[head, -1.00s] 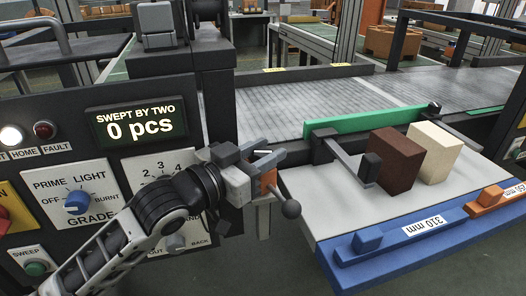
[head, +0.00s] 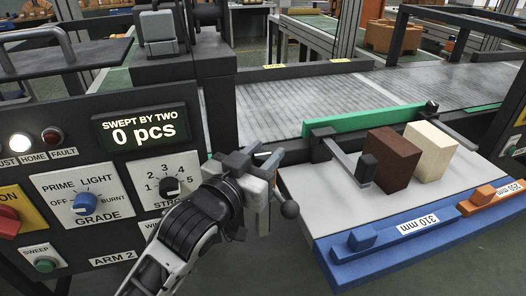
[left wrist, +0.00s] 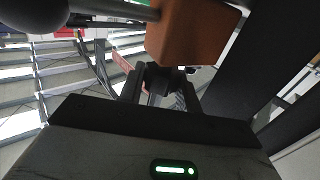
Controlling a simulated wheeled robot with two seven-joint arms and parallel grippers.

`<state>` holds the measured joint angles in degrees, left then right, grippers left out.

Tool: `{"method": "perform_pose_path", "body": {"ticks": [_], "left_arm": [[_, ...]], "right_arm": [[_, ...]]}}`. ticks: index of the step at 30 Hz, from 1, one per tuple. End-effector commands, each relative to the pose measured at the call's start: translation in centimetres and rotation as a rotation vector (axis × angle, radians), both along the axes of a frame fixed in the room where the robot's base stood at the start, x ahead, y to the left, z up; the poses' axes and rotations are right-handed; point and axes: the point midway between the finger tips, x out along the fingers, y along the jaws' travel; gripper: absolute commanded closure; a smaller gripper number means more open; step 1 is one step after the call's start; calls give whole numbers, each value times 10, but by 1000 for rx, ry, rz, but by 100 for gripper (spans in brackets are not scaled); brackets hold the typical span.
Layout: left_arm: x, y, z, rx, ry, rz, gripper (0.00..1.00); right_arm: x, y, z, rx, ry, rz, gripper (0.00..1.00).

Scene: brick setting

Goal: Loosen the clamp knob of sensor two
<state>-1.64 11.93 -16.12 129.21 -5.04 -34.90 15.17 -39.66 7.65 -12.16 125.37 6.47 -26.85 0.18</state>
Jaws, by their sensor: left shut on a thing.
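My left gripper (head: 264,166) is at the sensor mount, between the control panel and the pale table. In the left wrist view its fingers (left wrist: 160,84) are shut on a small dark part, which I take to be the clamp knob; it is mostly hidden between them. An orange block (left wrist: 188,36), apparently the sensor body, is just beyond the fingers. A grey ball on a rod (left wrist: 30,12) is at the upper left there; the ball also shows in the head view (head: 290,210). My right gripper is not in view.
The control panel with its stroke dial (head: 168,186) and grade dial (head: 84,203) is at left. A brown brick (head: 393,158) and a cream brick (head: 430,150) stand on the pale table (head: 320,205). A green bar (head: 362,121) borders the conveyor (head: 330,100).

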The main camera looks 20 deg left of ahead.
Motion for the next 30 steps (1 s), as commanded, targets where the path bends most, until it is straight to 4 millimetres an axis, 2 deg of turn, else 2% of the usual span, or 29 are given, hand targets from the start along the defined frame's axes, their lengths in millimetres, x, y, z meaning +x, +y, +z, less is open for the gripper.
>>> {"method": "perform_pose_path", "body": {"ticks": [3,4,6,15,19,23,29,30], "left_arm": [[0,0,0,0,0,-2,89],[0,0,0,0,0,-2,64],[0,0,0,0,0,-2,45],[-1,0,0,0,0,-2,45],[-11,3,-1,1,2,-2,45],[-34,8,-2,1,4,-2,45],[-80,20,-2,1,5,-2,45],[-85,21,4,0,9,-1,45]], "right_arm": [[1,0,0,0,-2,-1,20],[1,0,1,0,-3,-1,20],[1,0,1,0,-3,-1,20],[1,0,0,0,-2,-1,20],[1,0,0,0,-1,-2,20],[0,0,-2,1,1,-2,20],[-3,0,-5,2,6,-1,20],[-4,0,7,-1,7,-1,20]]}}
